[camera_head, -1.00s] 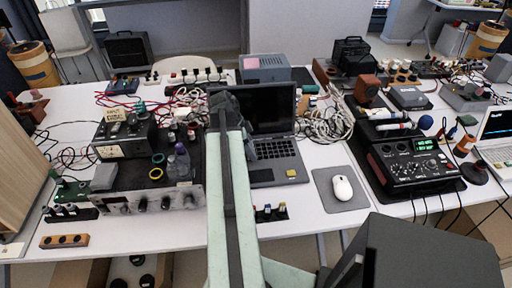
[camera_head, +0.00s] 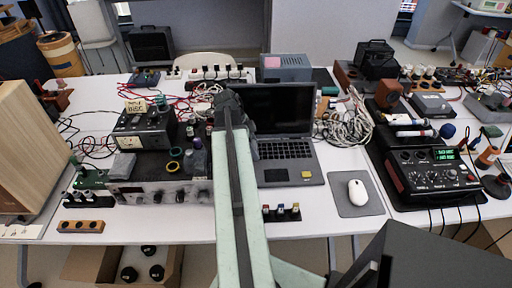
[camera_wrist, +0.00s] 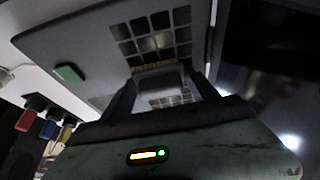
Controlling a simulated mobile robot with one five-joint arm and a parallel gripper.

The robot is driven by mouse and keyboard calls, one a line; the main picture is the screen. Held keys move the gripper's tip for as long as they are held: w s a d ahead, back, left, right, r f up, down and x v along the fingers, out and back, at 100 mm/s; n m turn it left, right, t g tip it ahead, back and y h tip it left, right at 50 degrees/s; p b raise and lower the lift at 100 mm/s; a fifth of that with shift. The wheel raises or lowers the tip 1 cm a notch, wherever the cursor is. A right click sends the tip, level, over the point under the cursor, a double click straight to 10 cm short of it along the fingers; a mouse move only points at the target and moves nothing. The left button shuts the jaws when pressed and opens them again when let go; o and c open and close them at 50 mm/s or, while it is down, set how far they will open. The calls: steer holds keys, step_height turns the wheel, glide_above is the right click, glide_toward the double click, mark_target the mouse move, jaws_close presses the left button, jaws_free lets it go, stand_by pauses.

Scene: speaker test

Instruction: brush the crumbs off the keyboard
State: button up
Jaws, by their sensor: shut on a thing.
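The open laptop stands on the white table in the head view, its keyboard (camera_head: 285,150) facing me and its left part hidden behind my arm. In the wrist view the dark keys (camera_wrist: 158,43) lie just beyond my gripper (camera_wrist: 162,86). My gripper is shut on a small grey block with a pale yellowish bristle-like edge (camera_wrist: 155,68), which looks like a brush. The edge is over the keys; I cannot tell whether it touches them. In the head view my gripper (camera_head: 236,106) is dark and its held thing is hidden. No crumbs can be made out.
A white mouse (camera_head: 357,191) on a grey mat (camera_head: 359,207) lies right of the laptop. A black instrument (camera_head: 433,172) stands further right, another instrument (camera_head: 165,192) to the left. Tangled cables (camera_head: 345,125) lie beside the screen. Small coloured switches (camera_head: 281,212) sit at the front edge.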

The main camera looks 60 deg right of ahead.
steer(key=shift+r+p, duration=3)
steer(key=shift+p, duration=0.05)
step_height(320, 180, up, 3)
steer(key=p, duration=0.3)
steer(key=shift+r, duration=0.1)
